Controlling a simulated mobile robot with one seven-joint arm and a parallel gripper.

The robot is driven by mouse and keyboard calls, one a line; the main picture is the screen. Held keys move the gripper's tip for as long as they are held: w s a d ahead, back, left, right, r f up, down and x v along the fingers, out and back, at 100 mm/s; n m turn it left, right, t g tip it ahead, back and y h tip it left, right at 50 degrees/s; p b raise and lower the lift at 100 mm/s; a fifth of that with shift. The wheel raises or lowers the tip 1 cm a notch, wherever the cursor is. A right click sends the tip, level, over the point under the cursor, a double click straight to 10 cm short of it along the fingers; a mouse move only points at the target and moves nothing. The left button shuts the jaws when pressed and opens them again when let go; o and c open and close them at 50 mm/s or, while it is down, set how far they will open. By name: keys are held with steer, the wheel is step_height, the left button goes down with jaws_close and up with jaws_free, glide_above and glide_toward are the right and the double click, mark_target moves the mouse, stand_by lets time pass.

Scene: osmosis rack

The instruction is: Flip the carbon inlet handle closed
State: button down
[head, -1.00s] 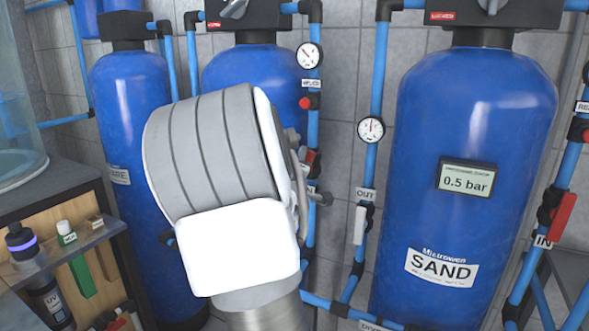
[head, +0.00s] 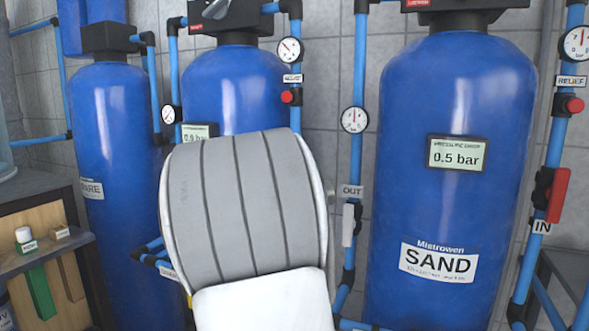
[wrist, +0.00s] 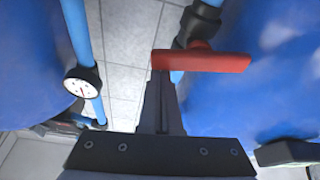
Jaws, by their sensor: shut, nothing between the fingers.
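In the wrist view a red valve handle (wrist: 205,62) on a black valve body (wrist: 200,25) lies across a blue pipe, between two blue tanks. No label shows on it there, so I cannot confirm that it is the carbon inlet. My gripper (wrist: 163,76) is shut and empty, with its fingertips close to the left end of the handle. I cannot tell whether they touch. In the head view my arm covers the gripper and the lower part of the middle blue tank (head: 235,88), and this handle is hidden.
The SAND tank (head: 455,110) stands right, with a red IN handle (head: 560,195) and a white OUT handle (head: 348,225). A gauge (wrist: 82,82) on a pipe is left of my fingers. A shelf (head: 50,250) with small bottles is at lower left.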

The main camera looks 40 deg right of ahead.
steer(key=shift+s+d+f+m+g+b, duration=0.15)
steer(key=shift+f+m+g+b, duration=0.25)
steer(key=shift+m, duration=0.2)
stand_by(0.5)
